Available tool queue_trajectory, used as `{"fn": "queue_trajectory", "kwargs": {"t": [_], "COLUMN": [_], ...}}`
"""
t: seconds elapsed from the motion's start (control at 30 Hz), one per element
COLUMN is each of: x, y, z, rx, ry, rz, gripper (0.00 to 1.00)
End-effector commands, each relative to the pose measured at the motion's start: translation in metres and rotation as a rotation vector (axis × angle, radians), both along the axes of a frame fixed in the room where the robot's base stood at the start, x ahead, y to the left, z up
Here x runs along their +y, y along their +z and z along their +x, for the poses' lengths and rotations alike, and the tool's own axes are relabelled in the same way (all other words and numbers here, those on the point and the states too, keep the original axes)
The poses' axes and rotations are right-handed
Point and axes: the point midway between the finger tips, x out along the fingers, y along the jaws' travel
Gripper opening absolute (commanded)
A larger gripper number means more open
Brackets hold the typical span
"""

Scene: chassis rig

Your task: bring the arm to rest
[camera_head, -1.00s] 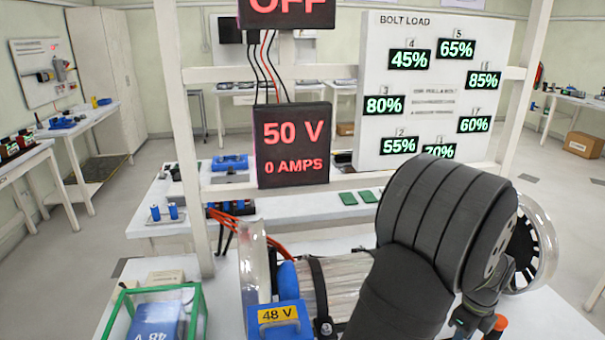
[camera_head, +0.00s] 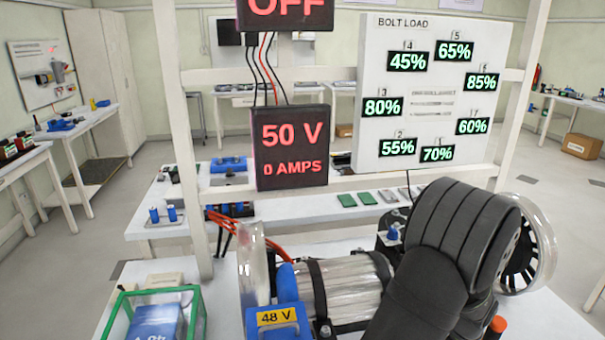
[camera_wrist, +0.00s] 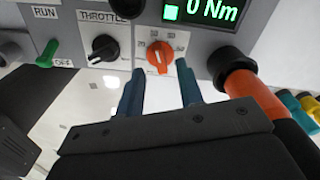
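My gripper (camera_wrist: 160,82) shows in the wrist view with its two blue fingers apart and nothing held between them. An orange rotary knob (camera_wrist: 160,56) on a grey control panel shows beyond and between the fingertips; I cannot tell how far off it is. In the head view my dark, thick arm fills the lower right and hides the gripper.
The wrist view shows a throttle knob (camera_wrist: 103,48), a green switch (camera_wrist: 47,54), a 0 Nm display (camera_wrist: 208,10) and an orange-and-black tool (camera_wrist: 250,95). In the head view a motor (camera_head: 345,290), wheel (camera_head: 530,245) and green-edged box (camera_head: 190,310) crowd the bench.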

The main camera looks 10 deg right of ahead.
Motion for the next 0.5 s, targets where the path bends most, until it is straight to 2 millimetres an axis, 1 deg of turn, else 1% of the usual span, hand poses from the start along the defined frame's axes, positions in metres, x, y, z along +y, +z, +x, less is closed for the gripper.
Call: {"fn": "queue_trajectory", "kwargs": {"t": [0.03,0.13,0.2,0.5], "x": [0.0,0.001,0.0,0.0], "y": [-0.01,-0.028,-0.025,-0.025], "z": [0.0,0.0,0.0,0.0], "rx": [0.001,0.001,0.0,-0.001], "ry": [0.0,0.0,0.059,0.3], "rz": [0.003,0.003,-0.001,-0.001], "gripper": [0.34,0.34,0.34,0.34]}}
